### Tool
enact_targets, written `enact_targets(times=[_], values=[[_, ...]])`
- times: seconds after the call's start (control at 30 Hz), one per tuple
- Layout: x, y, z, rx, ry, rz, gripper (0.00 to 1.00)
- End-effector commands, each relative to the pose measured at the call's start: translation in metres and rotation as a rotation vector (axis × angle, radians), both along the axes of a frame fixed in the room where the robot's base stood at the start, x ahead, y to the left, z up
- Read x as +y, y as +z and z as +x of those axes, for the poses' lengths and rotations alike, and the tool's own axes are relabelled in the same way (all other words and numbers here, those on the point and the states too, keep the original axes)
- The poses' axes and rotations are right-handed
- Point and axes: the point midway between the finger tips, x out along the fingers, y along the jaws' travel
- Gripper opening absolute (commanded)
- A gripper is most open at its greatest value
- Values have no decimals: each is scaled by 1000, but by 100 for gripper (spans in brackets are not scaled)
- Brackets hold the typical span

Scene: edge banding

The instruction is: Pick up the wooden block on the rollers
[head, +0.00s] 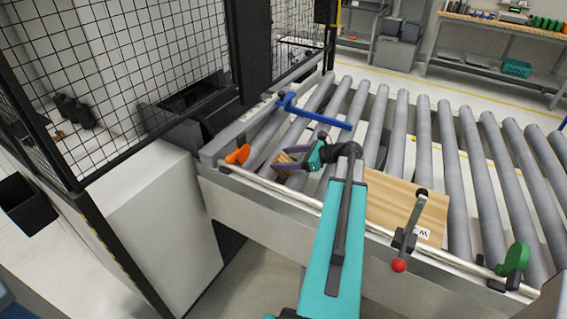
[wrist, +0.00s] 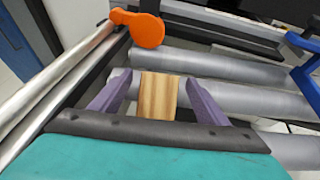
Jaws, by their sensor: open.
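A small wooden block (head: 284,158) with light and dark stripes lies on the grey rollers near their left end. In the wrist view the block (wrist: 158,97) stands in the middle, between the two purple fingers. My gripper (wrist: 159,82) is open, with one finger on each side of the block. A narrow gap shows beside each finger. In the head view my gripper (head: 291,160) reaches in low over the rollers at the block, and its fingers hide part of it.
An orange paddle (head: 238,155) and a blue bar (head: 312,112) are close to the block. A larger labelled wooden board (head: 405,205) lies to the right, beside a red-knobbed lever (head: 399,264). Black mesh fencing (head: 135,60) stands at left. Rollers farther right are bare.

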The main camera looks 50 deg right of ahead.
Motion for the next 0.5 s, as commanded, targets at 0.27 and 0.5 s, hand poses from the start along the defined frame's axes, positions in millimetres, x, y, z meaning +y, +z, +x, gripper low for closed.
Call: enact_targets(times=[0.27, 0.5], values=[[5, -6, 11, 0, 0, 1, 69], [5, -6, 11, 0, 0, 0, 69]])
